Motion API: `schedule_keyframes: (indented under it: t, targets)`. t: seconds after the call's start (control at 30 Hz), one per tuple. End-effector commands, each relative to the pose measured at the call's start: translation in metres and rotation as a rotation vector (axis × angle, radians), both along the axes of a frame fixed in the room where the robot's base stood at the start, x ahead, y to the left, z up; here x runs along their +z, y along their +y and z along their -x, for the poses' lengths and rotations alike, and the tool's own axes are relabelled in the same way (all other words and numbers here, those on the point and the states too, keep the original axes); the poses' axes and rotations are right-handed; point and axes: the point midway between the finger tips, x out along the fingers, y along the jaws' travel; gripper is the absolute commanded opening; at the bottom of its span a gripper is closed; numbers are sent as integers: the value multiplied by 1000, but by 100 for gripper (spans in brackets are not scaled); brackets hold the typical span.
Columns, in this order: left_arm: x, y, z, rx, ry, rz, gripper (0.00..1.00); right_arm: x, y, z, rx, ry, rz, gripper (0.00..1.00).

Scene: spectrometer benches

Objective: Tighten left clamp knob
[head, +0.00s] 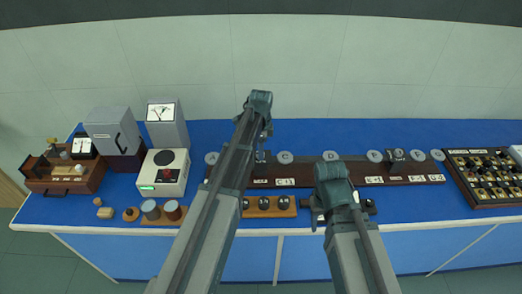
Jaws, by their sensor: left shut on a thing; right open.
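A long dark rail (290,181) with several round grey discs and white labels lies along the blue bench. The left clamp (262,157) on it is a small dark block, mostly covered by my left arm. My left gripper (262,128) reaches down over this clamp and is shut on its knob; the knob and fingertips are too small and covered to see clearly. A similar dark clamp (396,154) stands further right on the rail. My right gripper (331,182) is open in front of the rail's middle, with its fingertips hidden.
A wooden block with dark knobs (281,207) sits at the front edge. A white instrument (163,174), grey meter boxes (112,130) and a wooden apparatus (63,179) stand left. A knobbed panel (490,178) stands right. The bench behind the rail (340,135) is clear.

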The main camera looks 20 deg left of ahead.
Motion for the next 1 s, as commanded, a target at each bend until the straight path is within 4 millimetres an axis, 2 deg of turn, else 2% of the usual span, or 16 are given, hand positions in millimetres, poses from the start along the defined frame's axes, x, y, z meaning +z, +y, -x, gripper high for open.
schedule_keyframes:
  t: [0.4, 0.97, 1.0]
  targets:
    - [0, 0, 1, -169, 0, -1, 0, 0, 0, 0, 0, 0, 0, 50]
    - [0, 0, 1, -193, 0, 0, 0, 0, 0, 0, 0, 0, 0, 50]
    - [0, 0, 1, -193, 0, 0, 44, 0, 0, 0, 0, 0, 0, 50]
